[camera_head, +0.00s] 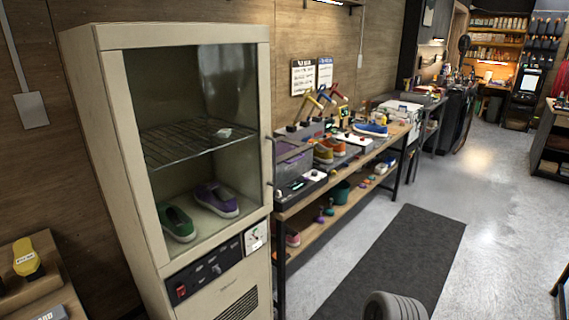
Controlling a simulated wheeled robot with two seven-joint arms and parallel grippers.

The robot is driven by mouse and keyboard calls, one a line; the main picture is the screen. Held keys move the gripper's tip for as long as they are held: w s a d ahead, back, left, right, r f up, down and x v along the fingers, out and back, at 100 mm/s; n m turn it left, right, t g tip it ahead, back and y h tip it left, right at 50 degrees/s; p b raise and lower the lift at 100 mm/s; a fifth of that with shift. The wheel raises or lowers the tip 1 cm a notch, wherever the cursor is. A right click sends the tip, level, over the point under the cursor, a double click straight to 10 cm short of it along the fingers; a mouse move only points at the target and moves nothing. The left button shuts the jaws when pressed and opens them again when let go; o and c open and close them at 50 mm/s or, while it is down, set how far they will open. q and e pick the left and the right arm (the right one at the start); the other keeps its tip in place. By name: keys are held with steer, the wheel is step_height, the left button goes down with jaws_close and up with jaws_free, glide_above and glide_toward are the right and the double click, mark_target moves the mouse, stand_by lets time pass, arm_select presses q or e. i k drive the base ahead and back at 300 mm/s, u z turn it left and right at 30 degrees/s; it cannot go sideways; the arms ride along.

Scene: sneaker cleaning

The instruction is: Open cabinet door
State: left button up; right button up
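A tall cream cabinet (98,150) stands at the left against the wooden wall. Its glass-fronted door (190,90) looks shut, its frame flush with the body. A thin handle (272,160) shows on the door's right edge. Through the glass I see a wire shelf (185,142) with a small pale item on it. A green shoe (178,222) and a purple shoe (216,199) sit on the cabinet floor.
A wooden workbench (345,160) with shoes and tools stands right of the cabinet, close to its handle side. A control panel (210,264) is below the door. A dark mat (395,265) lies on the open floor. A side table (45,290) is at lower left.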

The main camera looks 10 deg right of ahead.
mark_target(109, 38)
steer(key=z, duration=0.65)
steer(key=i, duration=0.55)
steer(key=z, duration=0.5)
steer(key=i, duration=0.7)
steer(key=u, duration=0.4)
